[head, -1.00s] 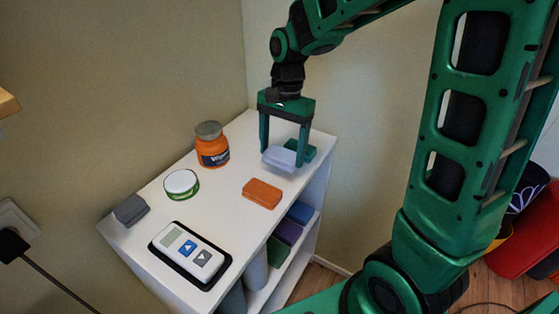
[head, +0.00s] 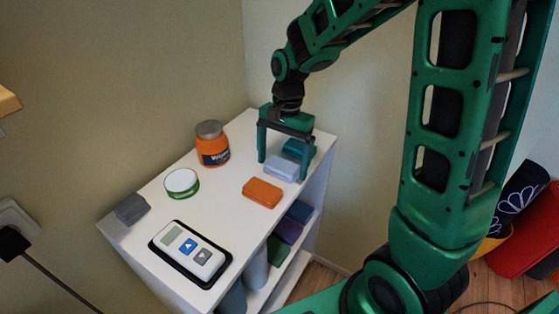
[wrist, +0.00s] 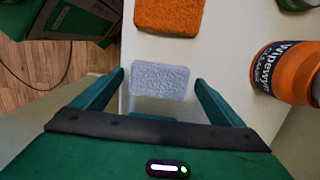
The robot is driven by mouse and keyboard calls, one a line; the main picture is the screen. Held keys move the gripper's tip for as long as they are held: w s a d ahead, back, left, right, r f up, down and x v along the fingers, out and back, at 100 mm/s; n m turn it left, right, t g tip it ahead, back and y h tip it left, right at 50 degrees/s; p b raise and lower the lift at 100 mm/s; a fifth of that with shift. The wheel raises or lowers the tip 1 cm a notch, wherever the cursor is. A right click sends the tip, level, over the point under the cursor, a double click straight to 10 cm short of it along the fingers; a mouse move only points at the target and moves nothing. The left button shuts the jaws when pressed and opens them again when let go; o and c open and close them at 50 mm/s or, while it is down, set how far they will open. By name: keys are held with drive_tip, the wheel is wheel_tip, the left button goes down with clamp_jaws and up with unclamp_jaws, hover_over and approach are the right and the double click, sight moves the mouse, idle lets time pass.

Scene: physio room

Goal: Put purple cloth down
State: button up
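A pale lavender-blue folded cloth (head: 282,168) lies flat on the white unit's top, between an orange cloth and a teal cloth. It also shows in the wrist view (wrist: 160,82). My gripper (head: 284,168) is over it with one finger on each side. In the wrist view the fingers (wrist: 161,85) stand apart, with a gap between each finger and the cloth, so my gripper is open. A darker purple cloth (head: 287,231) lies on the shelf below the top.
The orange cloth (head: 262,193) and teal cloth (head: 298,149) lie close by. An orange wipes jar (head: 212,146), a green-rimmed round tin (head: 181,184), a grey block (head: 131,209) and a device with buttons (head: 189,252) share the white top (head: 221,201).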

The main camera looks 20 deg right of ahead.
sight(285, 161)
drive_tip(key=shift+r, duration=0.1)
wheel_tip(285, 161, up, 12)
drive_tip(key=d, duration=0.1)
drive_tip(key=shift+w, duration=0.4)
drive_tip(key=s+d+f+n, duration=0.2)
drive_tip(key=s+d, duration=0.6)
drive_tip(key=s, duration=0.4)
drive_tip(key=s+d+f+n+h, duration=0.1)
drive_tip(key=s+d+f+n, duration=0.1)
drive_tip(key=s+d, duration=0.5)
drive_tip(key=s+f, duration=0.1)
drive_tip(key=s, duration=0.4)
drive_tip(key=shift+s+d+t, duration=0.15)
drive_tip(key=shift+d+t, duration=0.15)
drive_tip(key=shift+d, duration=0.1)
drive_tip(key=shift+f, duration=0.1)
drive_tip(key=shift+w+f, duration=0.25)
drive_tip(key=shift+w, duration=0.4)
